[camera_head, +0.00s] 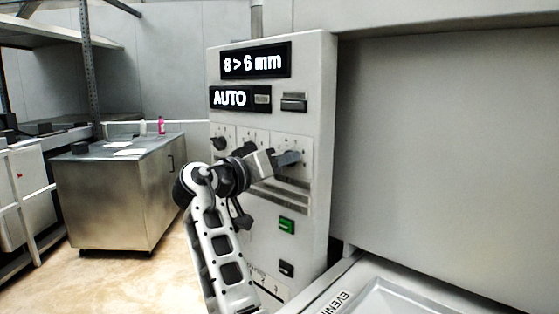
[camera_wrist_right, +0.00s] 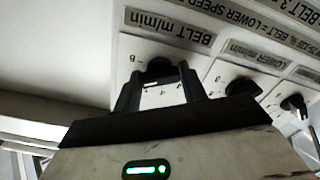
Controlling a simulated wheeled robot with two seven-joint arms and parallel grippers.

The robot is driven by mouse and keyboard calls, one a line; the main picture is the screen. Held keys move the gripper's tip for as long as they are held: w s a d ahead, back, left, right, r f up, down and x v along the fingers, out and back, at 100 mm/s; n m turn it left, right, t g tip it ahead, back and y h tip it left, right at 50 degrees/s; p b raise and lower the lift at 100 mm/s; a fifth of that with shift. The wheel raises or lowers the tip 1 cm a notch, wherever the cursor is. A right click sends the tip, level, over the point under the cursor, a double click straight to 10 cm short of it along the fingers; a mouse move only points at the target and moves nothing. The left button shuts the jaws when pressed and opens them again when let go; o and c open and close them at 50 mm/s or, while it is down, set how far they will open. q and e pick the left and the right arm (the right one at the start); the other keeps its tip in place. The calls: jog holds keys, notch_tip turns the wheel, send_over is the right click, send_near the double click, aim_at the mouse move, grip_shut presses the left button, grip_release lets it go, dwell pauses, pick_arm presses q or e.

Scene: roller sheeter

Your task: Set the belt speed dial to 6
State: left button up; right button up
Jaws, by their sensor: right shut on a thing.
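The belt speed dial (camera_wrist_right: 158,68) is a black knob under an upside-down "BELT m/min" label (camera_wrist_right: 170,27) in the right wrist view. My right gripper (camera_wrist_right: 158,76) has its two black fingers on either side of this knob and is shut on it. In the head view my right gripper (camera_head: 292,158) reaches the rightmost plate of the dial row on the control panel (camera_head: 318,110). There the gripper hides the knob, and its setting cannot be read. My left gripper is not in view.
Another black dial (camera_wrist_right: 243,86) and a third (camera_wrist_right: 293,103) sit beside the held one. Displays read "8 > 6 mm" (camera_head: 256,63) and "AUTO" (camera_head: 230,98). A green button (camera_head: 287,226) is below. A steel cabinet (camera_head: 110,205) stands left.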

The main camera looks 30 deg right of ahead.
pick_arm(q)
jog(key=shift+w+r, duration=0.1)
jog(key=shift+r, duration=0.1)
pick_arm(e)
jog(key=shift+r, duration=0.1)
jog(key=o, duration=1)
pick_arm(q)
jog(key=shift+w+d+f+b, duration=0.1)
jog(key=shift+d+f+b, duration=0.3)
jog(key=shift+b, duration=0.7)
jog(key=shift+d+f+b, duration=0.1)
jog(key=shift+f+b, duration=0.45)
jog(key=shift+b, duration=0.55)
pick_arm(e)
jog(key=shift+v, duration=8)
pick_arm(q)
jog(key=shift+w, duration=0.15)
pick_arm(e)
jog(key=shift+s+n, duration=0.1)
jog(key=shift+n, duration=0.2)
